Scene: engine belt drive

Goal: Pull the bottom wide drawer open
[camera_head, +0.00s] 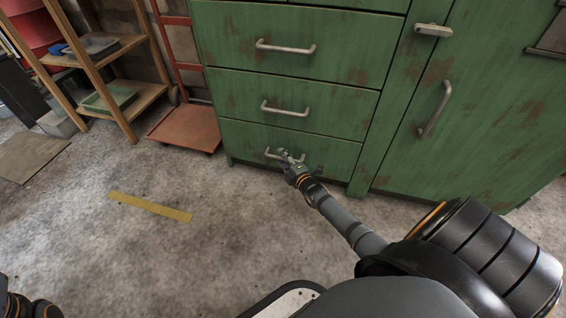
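The bottom wide drawer (325,157) is the lowest of the stacked drawers in the worn green cabinet. Its front looks flush with the cabinet, so it appears closed. Its metal bar handle (269,154) is partly covered by my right gripper (285,156), whose fingertips are at the handle's middle. The fingers are too small to tell whether they are open or closed around the bar. My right arm reaches in from the lower right. Only a piece of my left arm shows at the lower left corner; its gripper is out of view.
Above are the middle drawer (335,105) and another wide drawer (335,45), both shut. A cabinet door (480,110) is at the right. A red hand truck (187,127) and a wooden shelf (110,80) stand left. The concrete floor before the drawer is clear, with a yellow strip (150,207).

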